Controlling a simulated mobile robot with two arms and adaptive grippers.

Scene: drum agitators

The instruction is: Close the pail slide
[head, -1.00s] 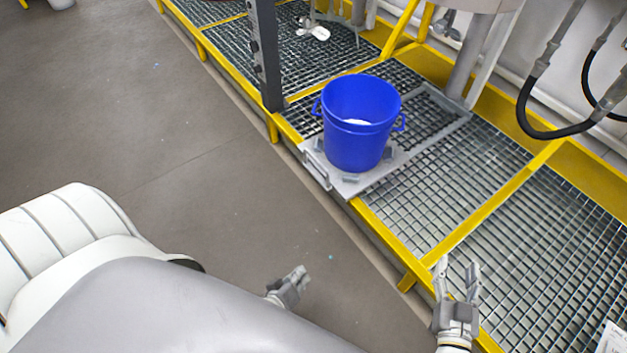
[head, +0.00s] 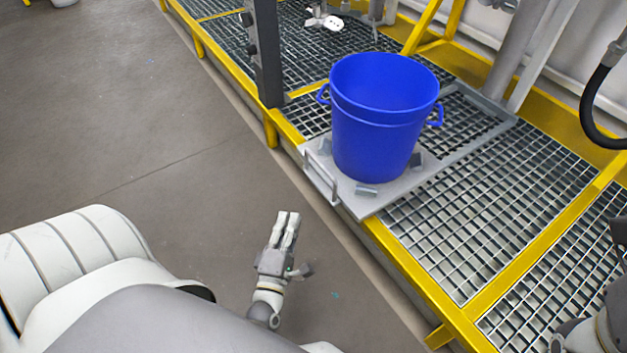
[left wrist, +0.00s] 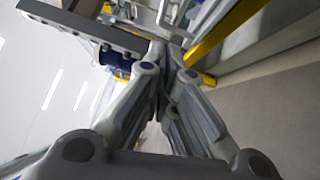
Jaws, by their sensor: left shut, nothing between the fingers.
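A blue pail (head: 378,135) with two side handles stands upright on a grey slide plate (head: 368,203) in the head view. The plate has a loop handle (head: 320,178) on its front edge and overhangs the yellow platform rim. Small grey blocks sit around the pail's base. My left gripper (head: 288,216) is shut and empty, over the floor below and left of the plate handle, apart from it. Its closed fingers also fill the middle of the left wrist view (left wrist: 165,75). My right gripper is partly cut off at the right edge; its fingers are unclear.
The yellow-edged grating platform (head: 480,215) runs diagonally across the head view. A dark upright post (head: 267,55) stands left of the pail. A black hose (head: 597,115) hangs at the right. The grey floor (head: 130,130) at left is clear.

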